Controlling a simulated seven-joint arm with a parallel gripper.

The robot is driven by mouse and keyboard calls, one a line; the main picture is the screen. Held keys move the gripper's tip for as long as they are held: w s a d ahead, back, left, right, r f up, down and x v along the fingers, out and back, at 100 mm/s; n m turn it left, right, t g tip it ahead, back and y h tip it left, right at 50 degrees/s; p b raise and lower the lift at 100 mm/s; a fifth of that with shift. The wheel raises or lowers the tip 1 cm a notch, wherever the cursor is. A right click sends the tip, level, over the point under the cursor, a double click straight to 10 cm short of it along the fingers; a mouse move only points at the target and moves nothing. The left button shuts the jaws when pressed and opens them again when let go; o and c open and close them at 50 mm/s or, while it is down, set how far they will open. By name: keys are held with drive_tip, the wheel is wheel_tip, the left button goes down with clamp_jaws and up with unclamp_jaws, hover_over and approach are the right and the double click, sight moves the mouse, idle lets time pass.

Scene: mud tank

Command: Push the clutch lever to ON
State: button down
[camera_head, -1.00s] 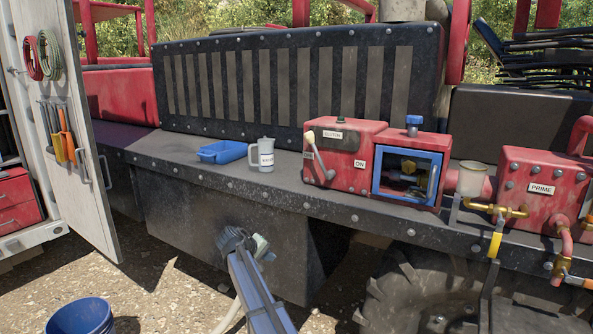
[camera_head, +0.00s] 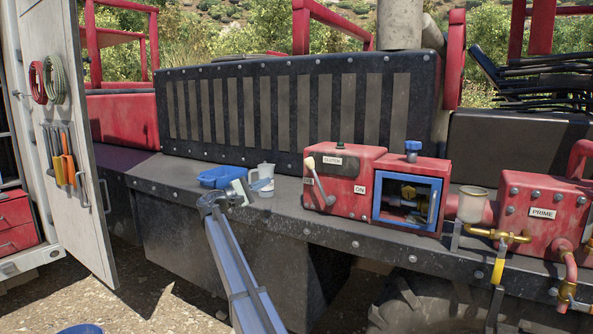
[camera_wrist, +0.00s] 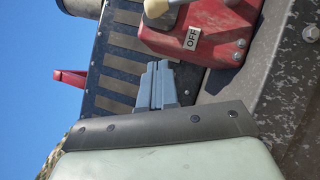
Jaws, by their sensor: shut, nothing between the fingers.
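The clutch lever (camera_head: 319,184) has a cream knob at its upper end. It leans up and left on the front of the red clutch box (camera_head: 347,170), away from the ON label (camera_head: 360,190). In the wrist view, the lever's knob (camera_wrist: 156,9) shows at the top edge beside the OFF label (camera_wrist: 192,39) on the box (camera_wrist: 216,28). My gripper (camera_head: 268,184) is left of the lever and apart from it, in front of the white mug. Its two grey fingers (camera_wrist: 158,68) are together and empty, pointing toward the box in the wrist view.
A blue tray (camera_head: 220,176) and a white mug (camera_head: 266,170) stand on the dark ledge behind my gripper. A blue-framed compartment (camera_head: 407,202) adjoins the clutch box on the right. The PRIME box (camera_head: 542,204) with brass pipes is farther right. The ledge between mug and lever is clear.

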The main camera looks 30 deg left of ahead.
drive_tip(key=shift+f+n, duration=0.1)
drive_tip(key=shift+n, duration=0.2)
drive_tip(key=shift+d, duration=0.1)
drive_tip(key=s+d+r+x, duration=0.1)
drive_tip(key=d+x, duration=0.1)
drive_tip(key=x, duration=1)
drive_tip(key=shift+d, duration=0.25)
drive_tip(key=shift+r, duration=0.1)
